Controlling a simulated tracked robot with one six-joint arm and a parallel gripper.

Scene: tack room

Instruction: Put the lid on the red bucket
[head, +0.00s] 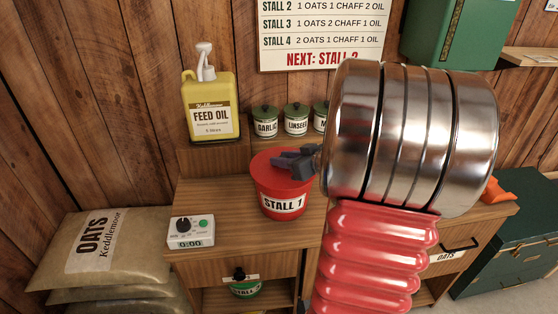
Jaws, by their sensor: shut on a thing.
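The red bucket (283,203), labelled STALL 1, stands upright on the wooden worktop. A red lid (264,168) shows as a flat disc at the bucket's top. It looks level and roughly lined up with the rim, but I cannot tell whether it is seated or slightly above. My gripper (288,161) reaches in from the right, over the middle of the lid. Its dark fingers are shut on the lid, and they hide the grip point and part of the lid's right side.
A yellow feed oil jug (211,108) and small green-lidded jars (296,121) stand on the raised shelf behind. A white timer (190,231) sits to the left on the worktop. Oats sacks (99,248) lie left.

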